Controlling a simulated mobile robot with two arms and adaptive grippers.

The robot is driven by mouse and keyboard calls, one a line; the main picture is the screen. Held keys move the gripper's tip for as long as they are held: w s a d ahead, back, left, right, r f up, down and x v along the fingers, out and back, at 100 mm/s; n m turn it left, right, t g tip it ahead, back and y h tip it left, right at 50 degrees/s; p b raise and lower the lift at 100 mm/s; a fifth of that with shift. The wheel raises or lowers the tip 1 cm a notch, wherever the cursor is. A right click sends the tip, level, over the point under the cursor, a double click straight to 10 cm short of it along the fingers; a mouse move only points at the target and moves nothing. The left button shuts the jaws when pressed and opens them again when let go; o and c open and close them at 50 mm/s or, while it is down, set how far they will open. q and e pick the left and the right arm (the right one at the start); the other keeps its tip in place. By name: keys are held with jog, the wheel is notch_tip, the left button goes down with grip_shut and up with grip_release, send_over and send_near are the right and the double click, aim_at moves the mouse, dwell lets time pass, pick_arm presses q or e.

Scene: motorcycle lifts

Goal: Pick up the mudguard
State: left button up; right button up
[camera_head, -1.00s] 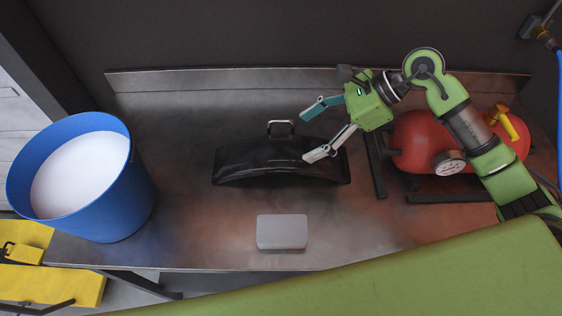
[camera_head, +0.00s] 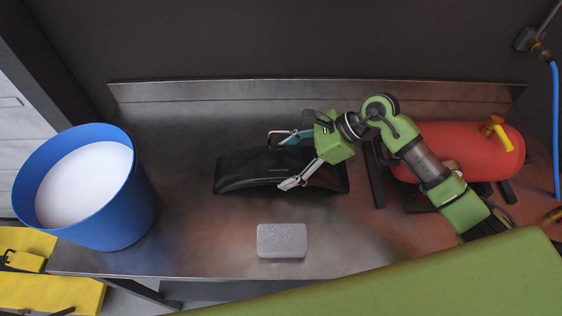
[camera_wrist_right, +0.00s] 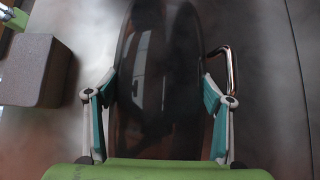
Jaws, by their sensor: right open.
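The mudguard (camera_head: 240,170) is a black, glossy, curved piece lying on the metal bench, with a metal loop (camera_head: 277,138) at its back edge. My right gripper (camera_head: 283,163) is over the right half of the mudguard, its fingers spread wide. In the right wrist view the mudguard (camera_wrist_right: 155,75) runs lengthwise between the two open fingers (camera_wrist_right: 158,95), and the metal loop (camera_wrist_right: 232,70) sticks out on the right. I cannot tell whether the fingers touch it.
A grey block (camera_head: 282,241) lies in front of the mudguard; it also shows in the right wrist view (camera_wrist_right: 35,70). A blue bucket (camera_head: 140,210) with white contents stands at the left. A red tank (camera_head: 480,150) is at the right.

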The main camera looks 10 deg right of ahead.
jog(key=shift+c, duration=0.5)
jog(key=c, duration=1.3)
jog(key=shift+r, duration=0.1)
jog(key=shift+c, duration=0.5)
jog(key=shift+r, duration=0.1)
